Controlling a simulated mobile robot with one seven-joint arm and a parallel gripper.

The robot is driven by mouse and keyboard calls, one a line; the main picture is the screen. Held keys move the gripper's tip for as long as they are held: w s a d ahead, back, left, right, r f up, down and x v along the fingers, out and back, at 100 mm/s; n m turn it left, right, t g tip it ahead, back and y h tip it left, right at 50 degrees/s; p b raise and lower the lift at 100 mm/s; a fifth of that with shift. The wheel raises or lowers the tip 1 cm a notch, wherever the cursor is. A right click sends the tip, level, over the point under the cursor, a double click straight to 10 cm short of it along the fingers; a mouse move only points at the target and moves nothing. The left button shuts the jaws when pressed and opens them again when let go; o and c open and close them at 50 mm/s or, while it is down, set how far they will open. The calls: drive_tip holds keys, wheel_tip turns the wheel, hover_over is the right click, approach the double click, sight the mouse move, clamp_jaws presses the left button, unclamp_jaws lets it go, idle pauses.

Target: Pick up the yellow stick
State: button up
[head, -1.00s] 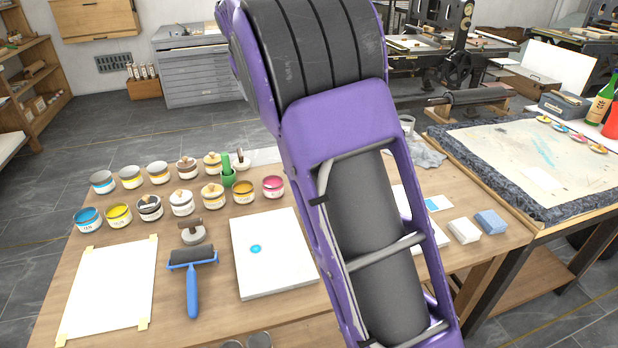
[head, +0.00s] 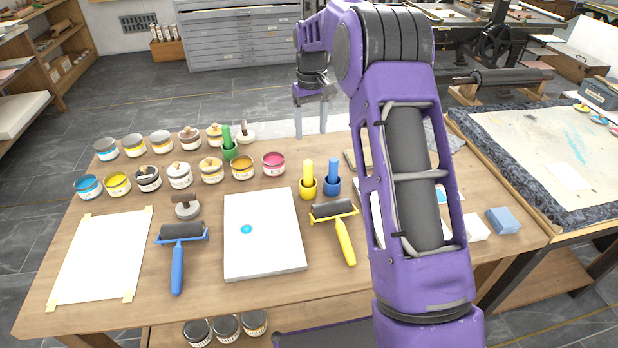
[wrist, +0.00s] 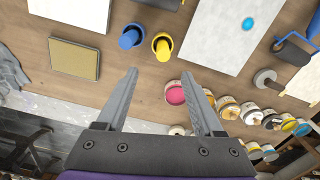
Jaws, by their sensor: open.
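The yellow stick (head: 308,173) stands upright in a small yellow cup (head: 308,190) on the wooden table. In the wrist view the yellow stick (wrist: 163,50) is seen from above, just beyond my fingertips and roughly centred between them. A blue stick (head: 333,171) in a blue cup (head: 332,188) stands close on its right; this blue stick (wrist: 129,40) is on the left in the wrist view. My gripper (head: 311,132) is open and empty, pointing down near the table's far edge, behind the yellow stick. It also shows in the wrist view (wrist: 160,76).
A pink ink can (head: 273,163) stands left of the yellow cup, with several other cans farther left. A green stick (head: 228,139) stands in a green cup. A yellow-handled roller (head: 340,225) and a white slab (head: 264,233) lie in front.

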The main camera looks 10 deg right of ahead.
sight(308, 170)
wheel_tip(308, 170, down, 10)
drive_tip(key=shift+r, duration=0.1)
drive_tip(key=f, duration=0.5)
drive_tip(key=shift+w+a+f+b, duration=0.15)
drive_tip(key=shift+a+b, duration=0.15)
drive_tip(key=shift+a, duration=0.1)
clamp_jaws()
